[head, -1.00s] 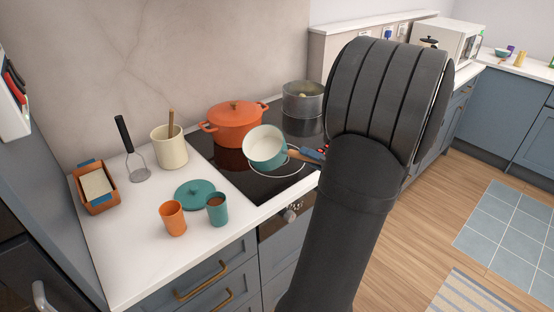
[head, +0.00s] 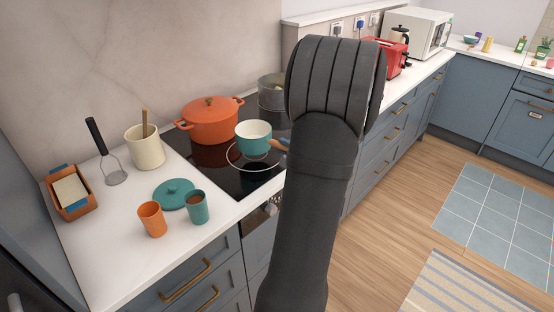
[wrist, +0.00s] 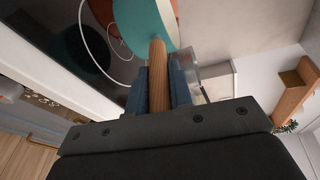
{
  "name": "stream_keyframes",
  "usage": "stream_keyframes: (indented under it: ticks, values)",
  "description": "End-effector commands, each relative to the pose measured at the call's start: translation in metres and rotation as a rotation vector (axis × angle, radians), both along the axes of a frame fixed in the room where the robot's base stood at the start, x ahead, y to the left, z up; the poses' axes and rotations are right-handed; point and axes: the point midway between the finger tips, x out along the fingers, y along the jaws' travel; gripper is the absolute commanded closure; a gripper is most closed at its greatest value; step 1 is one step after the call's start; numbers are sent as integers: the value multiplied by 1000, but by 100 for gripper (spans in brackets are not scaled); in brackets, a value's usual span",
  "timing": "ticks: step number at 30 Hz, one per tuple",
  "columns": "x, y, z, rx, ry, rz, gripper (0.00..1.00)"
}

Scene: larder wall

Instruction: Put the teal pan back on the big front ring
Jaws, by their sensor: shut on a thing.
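The teal pan (head: 253,144), cream inside with a wooden handle (wrist: 157,75), is held upright over the hob, seemingly a little above the glass. My gripper (wrist: 158,92) is shut on its handle, one dark blue jaw on each side. In the head view my arm hides most of the gripper. The big front ring (head: 230,161) is a white circle on the black hob (head: 208,157). In the wrist view the ring (wrist: 86,35) shows left of the pan (wrist: 142,22).
An orange lidded pot (head: 210,123) stands behind the ring, and a grey pot (head: 271,92) at the back right.

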Motion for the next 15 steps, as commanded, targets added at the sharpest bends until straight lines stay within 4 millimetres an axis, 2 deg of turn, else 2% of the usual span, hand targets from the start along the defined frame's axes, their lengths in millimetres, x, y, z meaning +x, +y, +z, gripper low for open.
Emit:
stream_keyframes:
  ticks: [1, 4, 10, 15]
  values:
    - [5, 9, -5, 0, 1, 4, 100]
    - [11, 18, -12, 1, -1, 3, 100]
    - [14, 22, -20, 1, -1, 1, 100]
    - [14, 22, -42, 2, 2, 0, 100]
